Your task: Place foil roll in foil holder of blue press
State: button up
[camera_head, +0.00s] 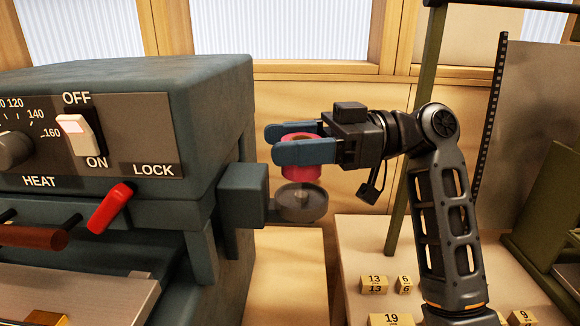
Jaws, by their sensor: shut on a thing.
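The blue press (215,95) fills the left side of the head view. Its foil holder (300,203), a round grey dish on a bracket, sticks out from the press's right side. My gripper (270,143) reaches in from the right with its blue fingers pointing left. It is shut on a pink-red foil roll (303,171), which stands upright between the fingers. The roll is directly above the holder dish in the picture. Its lower end is close to the dish, but I cannot tell whether they touch.
The press front carries a red lock lever (110,207), a switch (79,136) and a brown-handled bar (40,235). Several small numbered blocks (373,284) lie on the pale table (352,235) at right. A green post (418,95) stands behind my arm.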

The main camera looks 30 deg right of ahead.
aim_at(290, 170)
jog(key=shift+w+d+f, duration=0.2)
jog(key=shift+w+f, duration=0.15)
jog(key=shift+f, duration=1.9)
jog(key=shift+f, duration=0.15)
jog(key=o, duration=1.1)
jog(key=shift+r+p, duration=0.2)
jog(key=shift+p, duration=0.1)
jog(key=b+v, duration=0.2)
jog(key=v, duration=1)
jog(key=shift+b, duration=0.35)
